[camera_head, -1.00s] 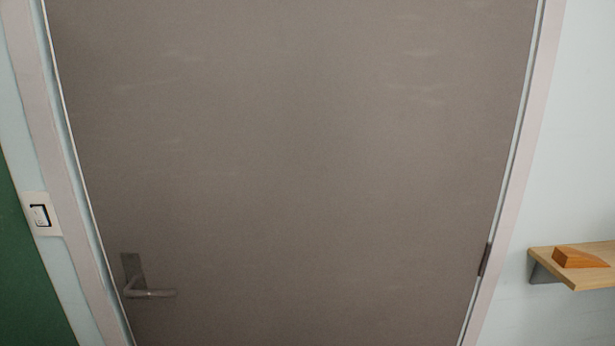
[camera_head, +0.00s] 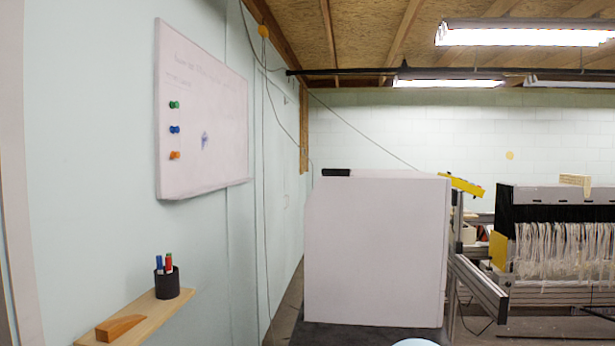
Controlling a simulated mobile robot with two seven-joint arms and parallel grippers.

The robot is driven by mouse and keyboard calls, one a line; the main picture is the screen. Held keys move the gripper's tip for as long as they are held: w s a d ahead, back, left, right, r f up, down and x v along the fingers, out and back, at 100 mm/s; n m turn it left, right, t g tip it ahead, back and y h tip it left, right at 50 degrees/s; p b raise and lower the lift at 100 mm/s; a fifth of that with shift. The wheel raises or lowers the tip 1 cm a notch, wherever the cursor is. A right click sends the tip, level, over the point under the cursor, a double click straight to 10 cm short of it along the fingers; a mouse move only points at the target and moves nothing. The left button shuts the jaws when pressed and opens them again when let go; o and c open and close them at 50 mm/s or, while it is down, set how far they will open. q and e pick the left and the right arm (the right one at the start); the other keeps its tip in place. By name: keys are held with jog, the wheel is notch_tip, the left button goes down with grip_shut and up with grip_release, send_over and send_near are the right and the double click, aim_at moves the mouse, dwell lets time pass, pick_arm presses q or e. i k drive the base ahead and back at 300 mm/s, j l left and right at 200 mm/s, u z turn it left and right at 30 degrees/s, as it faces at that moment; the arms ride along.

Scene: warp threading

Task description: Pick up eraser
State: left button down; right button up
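I cannot tell for sure which thing is the eraser. A small dark block (camera_head: 336,172) lies on top of the large white box (camera_head: 374,255) in the middle of the view, near its far left corner. An orange wedge-shaped block (camera_head: 120,328) lies on the wooden shelf (camera_head: 150,313) at the lower left. Neither of my grippers is in view.
A dark cup (camera_head: 167,284) with pens stands on the shelf. A whiteboard (camera_head: 200,115) with colored magnets hangs above. A loom (camera_head: 560,235) with white threads and a metal frame (camera_head: 478,287) stand at the right. Dark floor shows left of the box.

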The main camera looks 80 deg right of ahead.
aim_at(325, 172)
jog(key=z, duration=2.65)
